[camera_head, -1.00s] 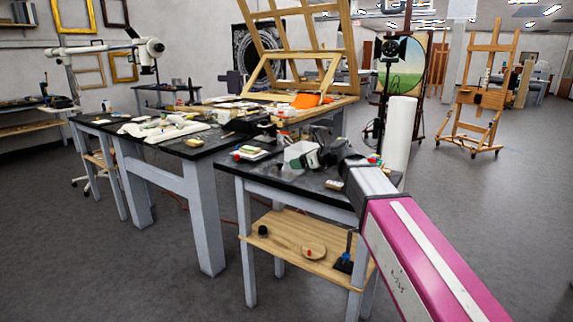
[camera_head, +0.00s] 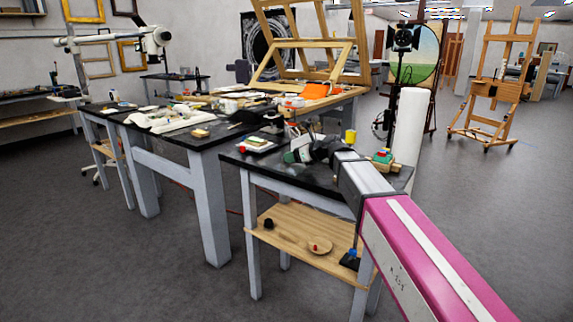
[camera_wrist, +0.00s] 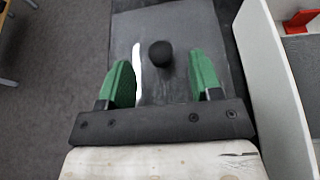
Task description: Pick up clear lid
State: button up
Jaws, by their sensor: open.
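My gripper (camera_wrist: 164,88) is open over a dark surface in the wrist view, its two green fingers apart. A small round black knob-like thing (camera_wrist: 160,53) shows between and beyond the fingertips; nothing is seen held. I cannot make out a clear lid for certain, nor whether the black knob belongs to one. A thin curved white thing (camera_wrist: 137,72) lies beside the left finger. In the head view my gripper (camera_head: 299,152) is low over the near black-topped table (camera_head: 330,178), partly hidden by my own wrist.
A tall white roll (camera_head: 408,125) stands at this table's right end. A small stack of items (camera_head: 258,143) lies at its left end, and a yellow cup (camera_head: 350,136) stands behind my wrist. A wooden lower shelf (camera_head: 290,228) holds small objects. Open floor lies to the right.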

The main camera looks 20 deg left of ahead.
jog(key=x, duration=0.3)
jog(key=shift+w+a+f, duration=0.1)
jog(key=c, duration=1)
